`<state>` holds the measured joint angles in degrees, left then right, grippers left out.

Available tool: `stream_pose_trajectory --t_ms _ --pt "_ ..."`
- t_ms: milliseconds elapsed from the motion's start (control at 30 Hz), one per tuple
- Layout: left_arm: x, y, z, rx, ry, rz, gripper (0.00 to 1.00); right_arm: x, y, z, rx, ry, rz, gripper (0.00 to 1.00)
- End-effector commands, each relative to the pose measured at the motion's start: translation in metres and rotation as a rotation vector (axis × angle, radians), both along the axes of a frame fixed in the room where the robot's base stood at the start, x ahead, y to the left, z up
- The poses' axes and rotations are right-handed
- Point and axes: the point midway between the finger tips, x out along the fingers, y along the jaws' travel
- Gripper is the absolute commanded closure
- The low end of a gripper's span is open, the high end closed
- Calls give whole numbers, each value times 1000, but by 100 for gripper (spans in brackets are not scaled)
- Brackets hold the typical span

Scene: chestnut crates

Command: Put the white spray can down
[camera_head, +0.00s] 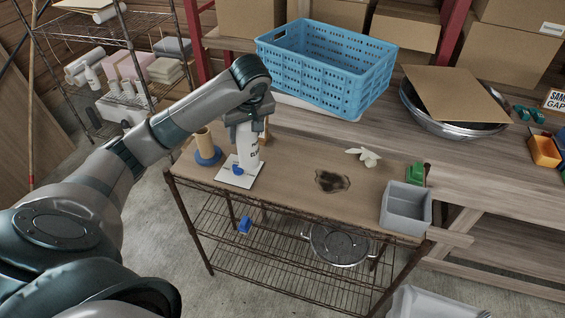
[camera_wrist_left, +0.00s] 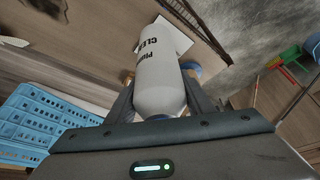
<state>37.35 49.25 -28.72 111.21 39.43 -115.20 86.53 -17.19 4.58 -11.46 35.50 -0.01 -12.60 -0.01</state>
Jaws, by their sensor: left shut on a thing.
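My left gripper (camera_head: 248,122) is shut on the white spray can (camera_head: 247,150), reaching down on it from above. The can is roughly upright over the left part of the small wooden-topped table. Its lower end is at the back edge of a white card (camera_head: 230,179) with a blue piece (camera_head: 238,170) on it; I cannot tell whether the can touches the surface. In the left wrist view the can (camera_wrist_left: 160,78), with black lettering, sits between the two fingers, and the white card shows beyond it. My right gripper is not in view.
A tan cylinder on a blue base (camera_head: 206,147) stands left of the can. A dark stain (camera_head: 332,181), a white flower-like thing (camera_head: 364,156), a grey bin (camera_head: 405,208) and a green object (camera_head: 416,174) lie rightward. A blue crate (camera_head: 325,66) stands behind. The tabletop between can and stain is clear.

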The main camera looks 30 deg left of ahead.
Motion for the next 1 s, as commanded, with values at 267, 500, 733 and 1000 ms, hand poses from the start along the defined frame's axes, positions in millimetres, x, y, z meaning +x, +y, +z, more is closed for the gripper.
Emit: stream_pose_trajectory --t_ms 267,500,733,1000 --pt "0 0 0 0 -2 1 86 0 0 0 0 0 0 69" --pt "11 -4 -7 -2 -2 0 86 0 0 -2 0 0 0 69" --pt "40 -15 -27 -6 -1 -1 86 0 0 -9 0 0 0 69" --pt "84 -27 -48 -1 2 -1 86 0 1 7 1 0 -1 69"
